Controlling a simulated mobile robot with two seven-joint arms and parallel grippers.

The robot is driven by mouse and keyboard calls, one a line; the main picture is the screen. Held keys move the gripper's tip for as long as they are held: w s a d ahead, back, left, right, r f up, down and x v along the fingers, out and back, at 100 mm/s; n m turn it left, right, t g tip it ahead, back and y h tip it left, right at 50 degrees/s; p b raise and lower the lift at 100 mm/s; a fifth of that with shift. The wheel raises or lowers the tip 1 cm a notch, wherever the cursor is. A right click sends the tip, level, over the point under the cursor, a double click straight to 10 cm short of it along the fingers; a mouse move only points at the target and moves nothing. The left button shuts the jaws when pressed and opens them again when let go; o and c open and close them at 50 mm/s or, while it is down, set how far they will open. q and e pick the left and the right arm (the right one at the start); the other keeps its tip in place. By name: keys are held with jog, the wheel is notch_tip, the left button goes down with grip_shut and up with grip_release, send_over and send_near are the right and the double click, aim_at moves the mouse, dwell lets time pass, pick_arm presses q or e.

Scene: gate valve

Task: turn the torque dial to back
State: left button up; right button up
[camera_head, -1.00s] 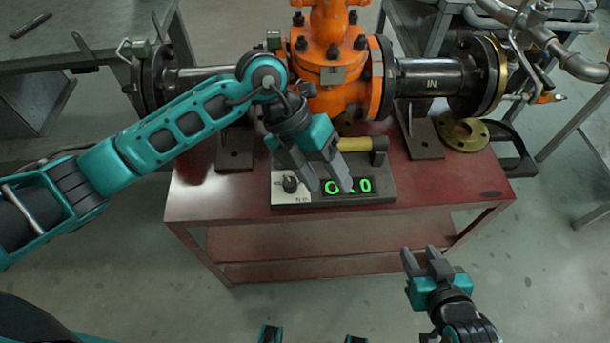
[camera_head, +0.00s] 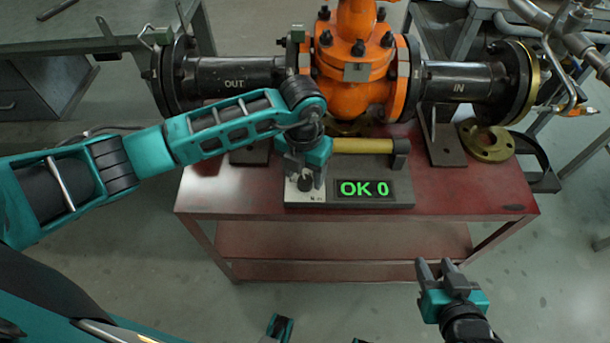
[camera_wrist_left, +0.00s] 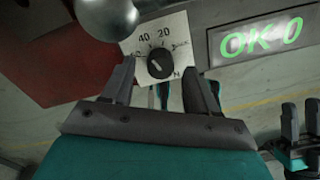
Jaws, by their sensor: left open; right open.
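The torque dial is a small black knob (camera_head: 305,184) on a pale plate at the left end of the tester box on the red table. In the left wrist view the knob (camera_wrist_left: 160,63) shows beyond my fingertips, with the numbers 40 and 20 printed above it. My left gripper (camera_head: 306,176) is open right at the dial, its fingers on either side of it in the head view. Contact cannot be told. The display (camera_head: 364,188) right of the dial reads "OK 0" in green. My right gripper (camera_head: 439,267) is open and empty in front of the table.
A yellow bar (camera_head: 362,146) in a dark holder lies along the back of the tester. The orange valve (camera_head: 362,80) with black pipes stands behind it. A brass flange (camera_head: 487,142) lies at the right. The red tabletop (camera_head: 455,191) is clear right of the tester.

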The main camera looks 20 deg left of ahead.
pick_arm(q)
jog(key=shift+f, duration=0.8)
jog(key=shift+c, duration=0.2)
jog(key=c, duration=1)
